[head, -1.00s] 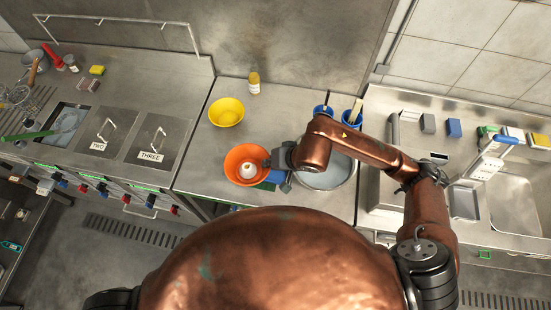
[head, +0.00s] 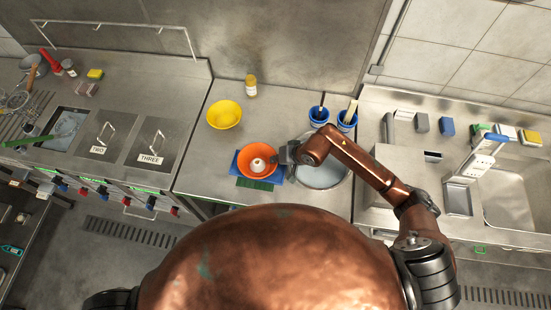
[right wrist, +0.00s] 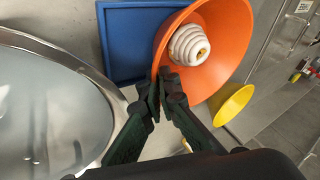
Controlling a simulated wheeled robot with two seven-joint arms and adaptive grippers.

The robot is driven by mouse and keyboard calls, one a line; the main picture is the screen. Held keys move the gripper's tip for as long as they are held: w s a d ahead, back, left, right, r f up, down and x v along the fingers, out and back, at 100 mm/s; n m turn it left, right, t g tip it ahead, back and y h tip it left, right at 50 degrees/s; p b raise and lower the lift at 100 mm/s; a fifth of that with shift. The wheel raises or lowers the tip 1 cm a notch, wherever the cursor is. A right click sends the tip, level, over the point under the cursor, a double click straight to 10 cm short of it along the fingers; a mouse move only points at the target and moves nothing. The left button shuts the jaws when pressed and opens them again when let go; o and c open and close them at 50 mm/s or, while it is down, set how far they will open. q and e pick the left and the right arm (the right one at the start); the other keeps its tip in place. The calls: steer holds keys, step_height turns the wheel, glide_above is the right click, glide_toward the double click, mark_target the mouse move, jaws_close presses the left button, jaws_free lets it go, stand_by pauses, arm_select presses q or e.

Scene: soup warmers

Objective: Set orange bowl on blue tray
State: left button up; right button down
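The orange bowl (head: 258,153) is over the blue tray (head: 277,180), whose edges show around it. A white ribbed object (head: 258,165) is inside the bowl. My right gripper (head: 284,153) is at the bowl's right rim. In the right wrist view its fingertips (right wrist: 162,84) are closed together at the rim of the orange bowl (right wrist: 226,34), which looks tilted there. The blue tray (right wrist: 122,45) lies behind the bowl. I cannot tell whether the bowl's base touches the tray. My left gripper is not in view.
A yellow bowl (head: 224,114) and a bottle (head: 250,86) stand behind. A large round metal pot (head: 322,172) is close on the right, under my right arm. A green item (head: 254,184) lies at the tray's front.

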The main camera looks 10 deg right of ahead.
steer(key=shift+f, duration=0.15)
steer(key=c, duration=2.2)
jaws_free()
steer(key=shift+o, duration=0.2)
steer(key=shift+r, duration=0.2)
steer(key=b+v, duration=0.1)
steer(key=v, duration=1.1)
